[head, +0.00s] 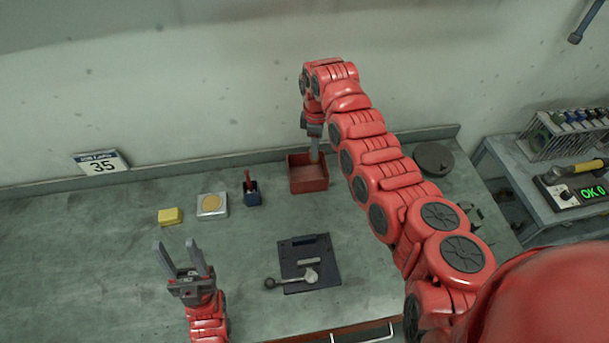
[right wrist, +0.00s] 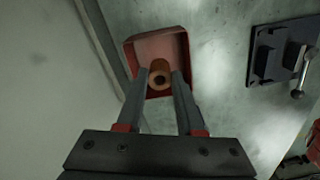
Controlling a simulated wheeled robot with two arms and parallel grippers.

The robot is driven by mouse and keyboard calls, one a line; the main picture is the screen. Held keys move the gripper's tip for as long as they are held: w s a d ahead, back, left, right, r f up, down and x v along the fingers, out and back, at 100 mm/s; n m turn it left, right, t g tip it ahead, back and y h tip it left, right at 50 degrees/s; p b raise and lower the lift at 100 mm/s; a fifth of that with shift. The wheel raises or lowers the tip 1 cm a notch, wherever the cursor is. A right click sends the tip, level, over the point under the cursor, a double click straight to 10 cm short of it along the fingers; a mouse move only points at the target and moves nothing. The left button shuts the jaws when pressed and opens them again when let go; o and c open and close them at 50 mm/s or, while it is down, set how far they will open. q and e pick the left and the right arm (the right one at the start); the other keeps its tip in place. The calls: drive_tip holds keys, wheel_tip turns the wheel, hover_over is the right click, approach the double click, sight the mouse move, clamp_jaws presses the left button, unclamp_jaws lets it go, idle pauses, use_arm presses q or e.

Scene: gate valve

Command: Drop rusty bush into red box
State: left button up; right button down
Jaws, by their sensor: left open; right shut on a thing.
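The red box (head: 309,184) stands on the bench near the back wall; it also shows in the right wrist view (right wrist: 183,40). My right gripper (head: 314,150) points down over the box. In the right wrist view (right wrist: 160,82) its fingers are shut on the rusty bush (right wrist: 159,72), a brown ring with a dark hole, which appears over the box opening. The bush cannot be made out in the head view. How high it is above the box floor is unclear. My left gripper (head: 184,254) is open and empty over the bench at the lower left.
A black fixture plate (head: 290,258) with a metal lever (head: 290,281) lies in front of the box. A dark round disc (head: 433,159) lies right. The far left bench is clear.

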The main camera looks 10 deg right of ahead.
drive_tip(key=shift+f+b, duration=0.55)
drive_tip(key=shift+f, duration=1.45)
drive_tip(key=shift+c, duration=2.3)
unclamp_jaws()
drive_tip(key=shift+r, duration=0.1)
